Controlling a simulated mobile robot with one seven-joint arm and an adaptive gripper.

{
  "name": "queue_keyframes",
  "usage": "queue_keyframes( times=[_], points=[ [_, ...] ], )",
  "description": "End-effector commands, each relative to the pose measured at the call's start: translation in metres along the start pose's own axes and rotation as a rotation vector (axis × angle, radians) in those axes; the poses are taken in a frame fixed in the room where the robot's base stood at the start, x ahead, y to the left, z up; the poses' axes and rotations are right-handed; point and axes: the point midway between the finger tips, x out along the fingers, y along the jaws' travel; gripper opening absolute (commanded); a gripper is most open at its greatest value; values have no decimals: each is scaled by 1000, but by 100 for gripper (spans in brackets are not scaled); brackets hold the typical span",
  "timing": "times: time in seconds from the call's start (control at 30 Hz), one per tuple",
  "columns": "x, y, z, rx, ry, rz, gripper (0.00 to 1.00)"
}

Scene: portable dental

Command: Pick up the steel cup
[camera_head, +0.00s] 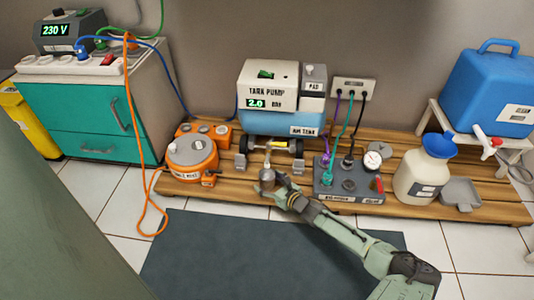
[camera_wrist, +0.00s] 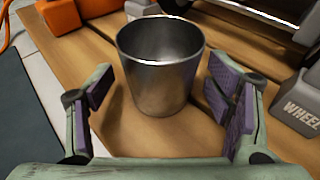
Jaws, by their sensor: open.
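The steel cup (camera_wrist: 160,72) stands upright and looks empty on the wooden slatted platform in the wrist view. My gripper (camera_wrist: 168,100) is open, with one purple-padded finger to the left of the cup and one to the right. A gap shows on each side, and neither pad appears to touch the cup. In the head view the cup (camera_head: 267,179) is small, at the platform's front edge, and my gripper (camera_head: 276,184) is right at it, partly overlapping its right side.
The wooden platform (camera_head: 240,188) carries an orange pot (camera_head: 190,155) left of the cup, the tank pump (camera_head: 280,90) behind, a grey manifold box (camera_head: 345,185) right and grey wheel chocks (camera_wrist: 298,100). An orange cable (camera_head: 148,190) hangs at left. A dark mat (camera_head: 220,250) lies in front.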

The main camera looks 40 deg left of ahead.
Motion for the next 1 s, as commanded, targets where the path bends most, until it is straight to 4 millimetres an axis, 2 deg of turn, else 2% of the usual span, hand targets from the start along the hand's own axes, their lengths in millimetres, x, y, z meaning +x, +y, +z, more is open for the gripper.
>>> queue_keyframes(
  times=[0.07,0.17,0.9,1.0],
  points=[
    [0,0,0,0,0,0,74],
    [0,0,0,0,0,0,68],
    [-1,0,0,0,0,0,18],
    [-1,0,0,0,0,0,18]
  ],
)
